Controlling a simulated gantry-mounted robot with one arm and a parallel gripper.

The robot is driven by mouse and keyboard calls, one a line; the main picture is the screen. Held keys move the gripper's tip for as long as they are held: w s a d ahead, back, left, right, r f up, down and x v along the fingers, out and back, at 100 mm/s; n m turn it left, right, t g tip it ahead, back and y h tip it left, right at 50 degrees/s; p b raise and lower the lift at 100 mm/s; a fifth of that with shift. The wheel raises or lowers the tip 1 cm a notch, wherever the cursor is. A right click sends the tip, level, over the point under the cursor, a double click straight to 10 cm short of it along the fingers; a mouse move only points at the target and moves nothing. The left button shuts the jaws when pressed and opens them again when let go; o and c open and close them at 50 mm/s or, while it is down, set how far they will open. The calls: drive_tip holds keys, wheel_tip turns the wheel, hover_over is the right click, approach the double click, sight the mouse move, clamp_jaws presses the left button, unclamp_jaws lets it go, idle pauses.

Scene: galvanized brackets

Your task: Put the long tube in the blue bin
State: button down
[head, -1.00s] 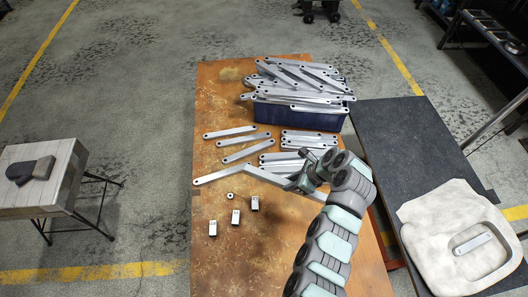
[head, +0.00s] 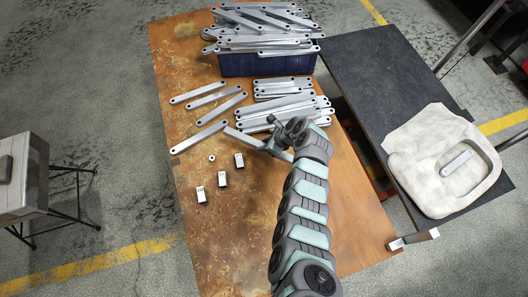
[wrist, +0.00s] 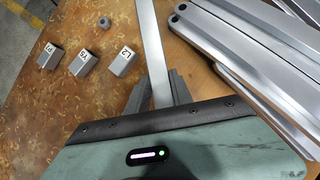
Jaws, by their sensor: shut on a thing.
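The long tube (head: 240,136) is a plain grey bar with no holes visible on the part that shows. It runs between the fingers of my gripper (head: 279,143), partly hidden by it in the head view. In the wrist view, the tube (wrist: 153,45) passes between the two fingers of my gripper (wrist: 160,92), which is shut on it. The tube is low over the wooden table; I cannot tell if it touches it. The blue bin (head: 265,65) stands at the back of the table, behind my gripper, heaped above its rim with flat bars.
Loose holed bars (head: 199,137) lie left of my gripper, and stacked bars (head: 285,108) lie between it and the bin. Several small labelled blocks (head: 222,179) and a ring (head: 212,158) are at left. A black table (head: 365,75) holds a pale tray (head: 425,195).

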drive_tip(key=shift+a+f+b, duration=0.1)
drive_tip(key=shift+f+b, duration=1.45)
drive_tip(key=shift+f, duration=1.2)
drive_tip(key=shift+w+f, duration=0.1)
drive_tip(key=shift+f, duration=0.1)
drive_tip(key=c, duration=1.1)
unclamp_jaws()
